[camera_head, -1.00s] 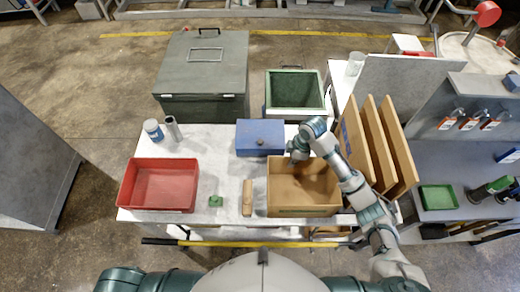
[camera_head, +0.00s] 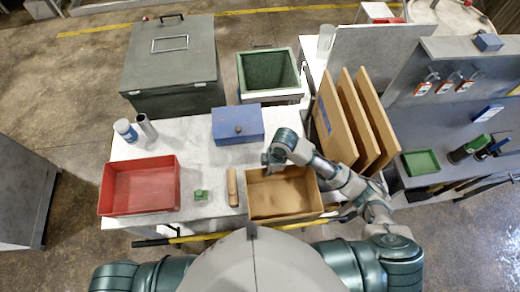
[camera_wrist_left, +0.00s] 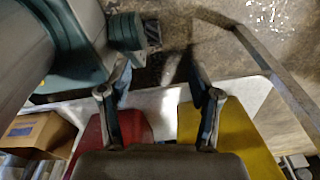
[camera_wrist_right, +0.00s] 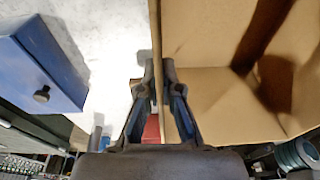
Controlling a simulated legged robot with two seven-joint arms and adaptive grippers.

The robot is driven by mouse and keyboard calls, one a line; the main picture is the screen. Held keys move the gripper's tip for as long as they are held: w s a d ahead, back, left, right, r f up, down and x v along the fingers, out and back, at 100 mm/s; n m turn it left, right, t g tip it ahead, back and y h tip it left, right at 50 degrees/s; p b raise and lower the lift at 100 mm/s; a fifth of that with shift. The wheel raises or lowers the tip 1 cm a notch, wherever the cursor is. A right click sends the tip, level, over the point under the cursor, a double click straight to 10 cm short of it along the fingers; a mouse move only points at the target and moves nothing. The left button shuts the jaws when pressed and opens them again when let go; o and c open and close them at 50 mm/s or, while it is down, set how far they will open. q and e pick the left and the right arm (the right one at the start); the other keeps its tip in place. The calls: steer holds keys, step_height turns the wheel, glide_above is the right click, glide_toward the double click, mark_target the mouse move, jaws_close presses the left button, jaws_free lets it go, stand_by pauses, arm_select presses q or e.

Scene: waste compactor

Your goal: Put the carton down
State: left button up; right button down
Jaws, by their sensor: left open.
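The carton (camera_head: 283,206) is a brown open-topped box at the right front of the white table (camera_head: 190,155). My right gripper (camera_head: 272,160) is at its rear left corner. In the right wrist view the fingers of my right gripper (camera_wrist_right: 160,75) straddle a carton wall (camera_wrist_right: 215,95) and look closed on it. Whether the carton bottom rests on the table cannot be told. My left gripper (camera_wrist_left: 160,70) is open and empty in its wrist view, outside the head view.
Left of the carton lie a wooden block (camera_head: 232,188), a green piece (camera_head: 201,195) and a red bin (camera_head: 138,187). A blue box (camera_head: 238,124) stands behind. Upright brown boards (camera_head: 340,120) stand close on the right. A yellow bar (camera_head: 200,238) runs along the front.

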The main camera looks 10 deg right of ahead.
arm_select(q)
steer(key=shift+s+d+r+p, duration=0.1)
steer(key=shift+s+r+p, duration=0.2)
steer(key=shift+r+p, duration=0.3)
steer(key=shift+s+r+p, duration=0.25)
steer(key=shift+r+p, duration=0.2)
steer(key=shift+r, duration=0.1)
arm_select(e)
steer(key=w+d+f, duration=0.2)
steer(key=w+f, duration=0.2)
steer(key=w, duration=0.7)
steer(key=shift+w+d+f, duration=0.2)
steer(key=shift+w+f, duration=0.15)
steer(key=c, duration=1.3)
jaws_free()
steer(key=shift+d, duration=0.1)
